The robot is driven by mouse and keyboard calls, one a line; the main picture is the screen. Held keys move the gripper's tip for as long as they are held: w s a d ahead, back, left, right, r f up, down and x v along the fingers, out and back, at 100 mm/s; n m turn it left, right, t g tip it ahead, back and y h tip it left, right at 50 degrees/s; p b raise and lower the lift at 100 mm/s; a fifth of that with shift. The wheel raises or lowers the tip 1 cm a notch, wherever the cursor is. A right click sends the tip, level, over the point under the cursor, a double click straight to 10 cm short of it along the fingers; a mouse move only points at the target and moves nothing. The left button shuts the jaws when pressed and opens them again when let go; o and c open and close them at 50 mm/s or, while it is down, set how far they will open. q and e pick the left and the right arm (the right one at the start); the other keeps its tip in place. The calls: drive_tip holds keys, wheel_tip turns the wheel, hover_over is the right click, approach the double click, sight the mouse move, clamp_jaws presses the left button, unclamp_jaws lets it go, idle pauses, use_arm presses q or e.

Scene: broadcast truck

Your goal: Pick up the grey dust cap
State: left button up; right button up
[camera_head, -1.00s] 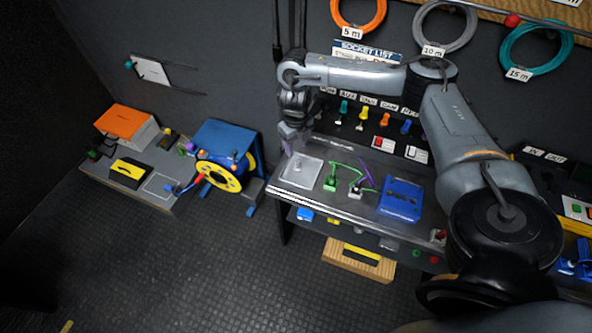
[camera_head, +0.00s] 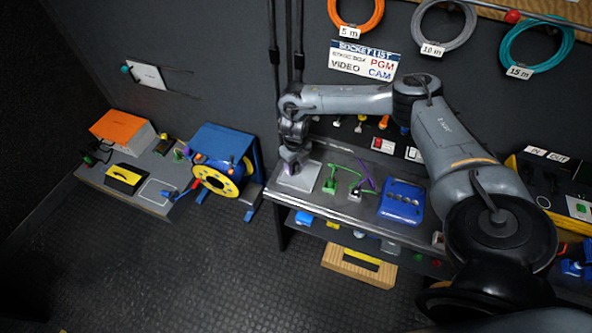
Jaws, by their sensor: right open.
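I cannot make out the grey dust cap for certain; the small grey tray (camera_head: 299,181) on the left end of the bench is partly covered by my right gripper. My right gripper (camera_head: 292,169) points down at this tray, with its fingertips low over or at its surface, and is open. Whether the cap is between the fingers is hidden. My left gripper is not in view.
On the bench (camera_head: 340,213), a green connector (camera_head: 330,186), a white connector (camera_head: 355,195) and a blue panel (camera_head: 402,202) lie right of the tray. A blue and yellow cable reel (camera_head: 217,177) stands left. The floor in front is clear.

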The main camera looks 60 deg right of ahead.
drive_tip(key=c, duration=0.8)
drive_tip(key=shift+r, duration=0.15)
drive_tip(key=shift+c, duration=0.2)
